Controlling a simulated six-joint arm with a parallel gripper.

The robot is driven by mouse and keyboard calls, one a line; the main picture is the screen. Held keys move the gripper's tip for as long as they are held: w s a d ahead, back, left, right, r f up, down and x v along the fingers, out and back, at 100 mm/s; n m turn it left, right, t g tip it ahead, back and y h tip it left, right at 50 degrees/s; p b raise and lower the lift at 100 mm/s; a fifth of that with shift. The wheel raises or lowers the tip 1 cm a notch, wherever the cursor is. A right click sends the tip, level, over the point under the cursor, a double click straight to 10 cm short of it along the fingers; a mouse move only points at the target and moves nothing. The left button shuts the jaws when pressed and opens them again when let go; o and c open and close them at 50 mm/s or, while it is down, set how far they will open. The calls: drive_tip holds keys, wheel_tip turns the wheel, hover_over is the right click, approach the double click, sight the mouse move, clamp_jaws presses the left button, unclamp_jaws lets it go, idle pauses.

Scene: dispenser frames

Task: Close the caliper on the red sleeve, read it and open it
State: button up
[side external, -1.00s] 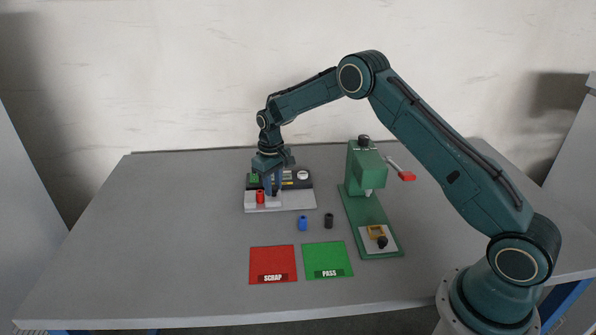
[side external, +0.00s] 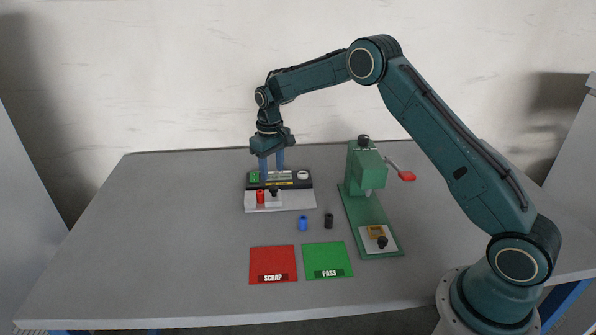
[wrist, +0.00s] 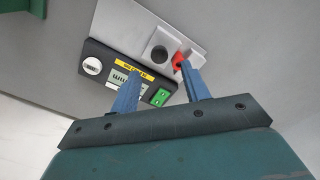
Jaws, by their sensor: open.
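The caliper (side external: 298,201) is a pale grey base with a black panel, a display (wrist: 119,80), a green button (wrist: 160,96) and a white knob (wrist: 93,66). The display text is too small to read. The red sleeve (side external: 260,196) stands upright on the caliper's left part. It shows partly behind a finger in the wrist view (wrist: 178,60). The sliding jaw with its black knob (wrist: 160,53) sits close beside the sleeve; I cannot tell whether they touch. My gripper (side external: 272,174) is open and empty above the caliper, its blue fingers pointing down (wrist: 157,84).
A blue sleeve (side external: 303,223) and a black sleeve (side external: 328,220) stand in front of the caliper. A green press (side external: 368,212) with a red-handled lever (side external: 407,176) stands to the right. A red SCRAP mat (side external: 272,258) and green PASS mat (side external: 327,253) lie in front. The table's left is clear.

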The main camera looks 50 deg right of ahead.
wheel_tip(320, 180, up, 8)
idle(0.4)
drive_tip(key=shift+s+f, duration=0.1)
drive_tip(key=shift+f, duration=0.1)
clamp_jaws()
drive_tip(key=m+t, duration=0.4)
drive_tip(key=m, duration=0.2)
approach(274, 187)
drive_tip(key=s+d, duration=0.2)
drive_tip(key=s+m+t+h, duration=0.1)
drive_tip(key=s+m+t, duration=0.2)
drive_tip(key=s, duration=0.4)
drive_tip(key=shift+s+m, duration=0.4)
drive_tip(key=shift+m, duration=0.5)
